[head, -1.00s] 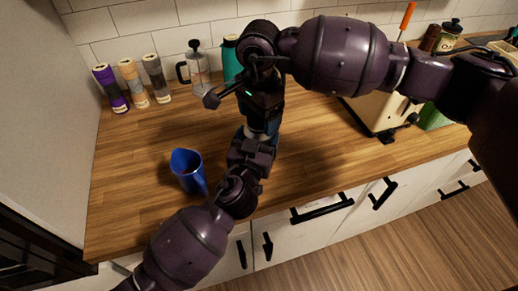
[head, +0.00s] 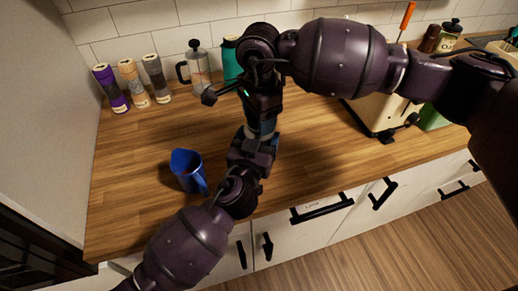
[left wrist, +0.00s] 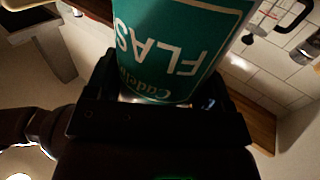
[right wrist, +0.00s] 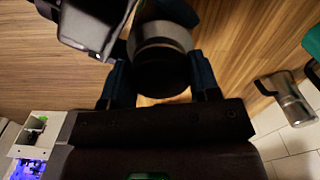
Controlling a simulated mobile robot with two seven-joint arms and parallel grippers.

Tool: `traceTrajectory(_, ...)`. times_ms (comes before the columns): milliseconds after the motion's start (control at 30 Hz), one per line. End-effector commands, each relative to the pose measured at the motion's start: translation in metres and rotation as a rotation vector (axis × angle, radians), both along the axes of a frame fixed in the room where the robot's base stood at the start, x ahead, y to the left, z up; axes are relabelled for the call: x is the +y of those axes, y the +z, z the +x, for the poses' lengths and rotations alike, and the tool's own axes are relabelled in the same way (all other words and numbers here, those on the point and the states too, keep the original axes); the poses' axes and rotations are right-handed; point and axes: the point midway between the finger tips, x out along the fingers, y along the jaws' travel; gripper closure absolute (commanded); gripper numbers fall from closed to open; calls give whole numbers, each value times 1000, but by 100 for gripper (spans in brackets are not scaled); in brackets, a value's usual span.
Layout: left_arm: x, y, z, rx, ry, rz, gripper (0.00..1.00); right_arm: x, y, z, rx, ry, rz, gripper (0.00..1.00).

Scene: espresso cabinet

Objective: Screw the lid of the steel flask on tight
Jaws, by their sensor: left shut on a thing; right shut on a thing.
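The steel flask, with a green label reading FLASK, fills the middle of the left wrist view (left wrist: 180,50). My left gripper (left wrist: 158,100) is shut on its body and holds it over the counter. The flask's dark round lid (right wrist: 160,75) sits between the blue fingers of my right gripper (right wrist: 160,85), which is shut on it. A steel band of the flask (right wrist: 158,36) shows next to the lid. In the head view my right gripper (head: 262,122) is directly above my left one (head: 252,152). The grippers hide most of the flask there, and the lid's seating cannot be told.
A blue jug (head: 187,171) stands on the wooden counter (head: 130,200) to the left. Several jars (head: 132,83), a French press (head: 197,67) and a teal container (head: 231,60) stand along the tiled wall. A cream appliance (head: 378,112) is at the right.

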Motion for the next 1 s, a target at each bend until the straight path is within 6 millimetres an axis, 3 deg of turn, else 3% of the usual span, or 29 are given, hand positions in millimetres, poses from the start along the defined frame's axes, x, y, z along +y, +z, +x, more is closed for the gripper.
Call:
traceTrajectory(733,1,0,0,0,2,0,91,0,-2,0,1,-1094,-1,71)
traceTrajectory(1000,1,0,1,0,2,0,91,0,-2,0,0,-1106,-2,72)
